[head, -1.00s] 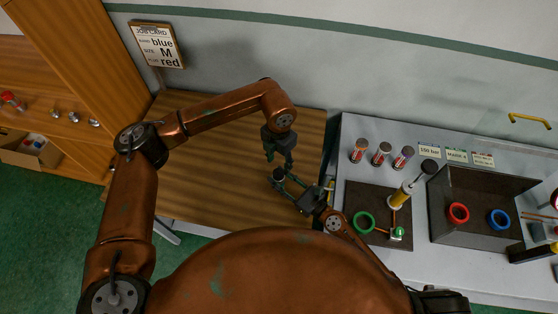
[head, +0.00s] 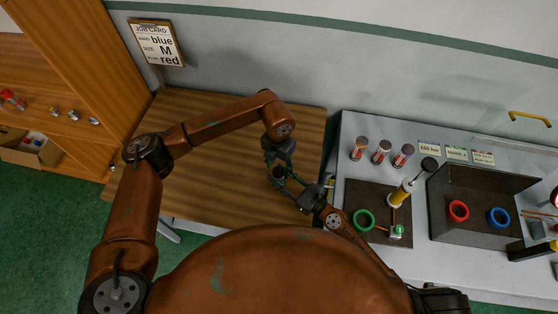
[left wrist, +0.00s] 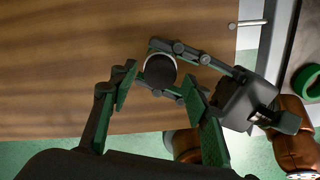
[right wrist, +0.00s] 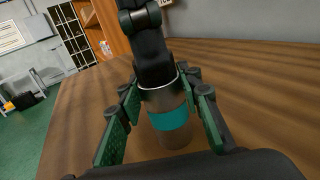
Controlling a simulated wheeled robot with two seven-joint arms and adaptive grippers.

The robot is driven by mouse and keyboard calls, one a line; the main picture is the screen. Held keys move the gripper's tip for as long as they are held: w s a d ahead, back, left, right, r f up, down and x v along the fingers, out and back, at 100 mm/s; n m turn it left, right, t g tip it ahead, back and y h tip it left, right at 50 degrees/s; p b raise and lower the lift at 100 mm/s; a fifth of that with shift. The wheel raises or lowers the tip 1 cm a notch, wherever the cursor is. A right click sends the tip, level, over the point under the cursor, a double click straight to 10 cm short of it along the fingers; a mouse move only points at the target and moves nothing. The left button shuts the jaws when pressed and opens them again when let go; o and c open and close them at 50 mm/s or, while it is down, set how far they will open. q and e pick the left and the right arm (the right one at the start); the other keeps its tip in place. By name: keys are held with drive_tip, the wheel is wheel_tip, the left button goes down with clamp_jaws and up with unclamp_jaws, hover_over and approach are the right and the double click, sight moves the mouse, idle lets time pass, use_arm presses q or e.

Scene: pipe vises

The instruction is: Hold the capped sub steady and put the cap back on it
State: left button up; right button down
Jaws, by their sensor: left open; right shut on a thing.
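The capped sub (right wrist: 172,122) is a grey metal cylinder with a teal band, upright in the right wrist view. My right gripper (right wrist: 165,120) is shut on it, with a green-padded finger on each side. In the left wrist view its round dark top with a pale rim (left wrist: 160,71) shows between the right gripper's fingers. My left gripper (left wrist: 160,92) is open above it, its fingers apart on either side of the top. In the head view the left gripper (head: 278,160) is just above the right gripper (head: 285,182). I cannot tell a separate cap from the dark top.
The wooden table (head: 215,185) around the grippers is bare. To the right, a grey bench (head: 350,130) holds several capped cylinders, a green ring (head: 363,220) and a dark bin (head: 480,228) with red and blue rings. A job card (head: 157,43) hangs at the back.

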use_arm(q)
drive_tip(key=shift+f, duration=1.1)
drive_tip(key=shift+c, duration=0.2)
drive_tip(key=c, duration=1.1)
drive_tip(key=shift+m, duration=0.9)
clamp_jaws()
drive_tip(key=o, duration=1.3)
unclamp_jaws()
drive_tip(key=shift+r, duration=0.1)
wheel_tip(320, 180, up, 12)
drive_tip(key=shift+f, duration=0.1)
